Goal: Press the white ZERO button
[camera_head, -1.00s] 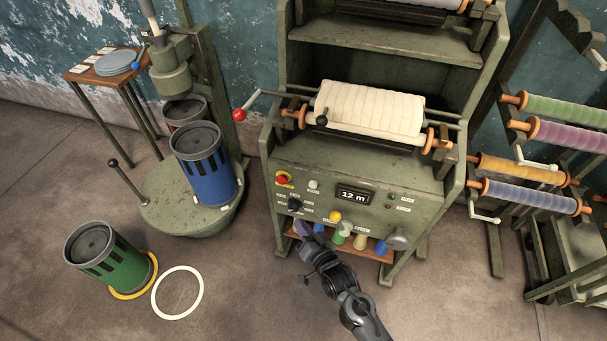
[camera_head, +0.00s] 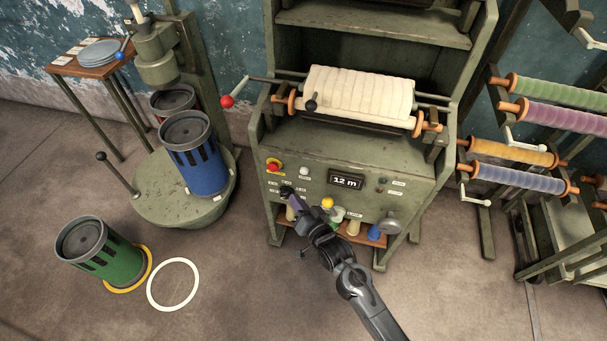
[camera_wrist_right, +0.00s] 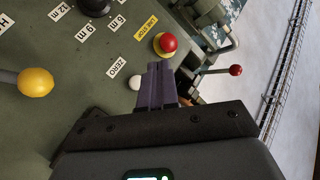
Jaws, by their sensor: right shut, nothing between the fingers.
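The white ZERO button (camera_head: 304,172) is a small round knob on the green machine's front panel, right of the red stop button. In the right wrist view the white button (camera_wrist_right: 134,82) sits beside its ZERO label (camera_wrist_right: 117,67). My right gripper (camera_head: 293,201) is in front of the panel, below the button. It also shows in the right wrist view (camera_wrist_right: 160,70), its purple fingers shut and empty. My left gripper is not in view.
A red LINE STOP button (camera_wrist_right: 166,43) on a yellow collar is close to my fingertips. A red-knobbed crank (camera_head: 227,101) sticks out at left.

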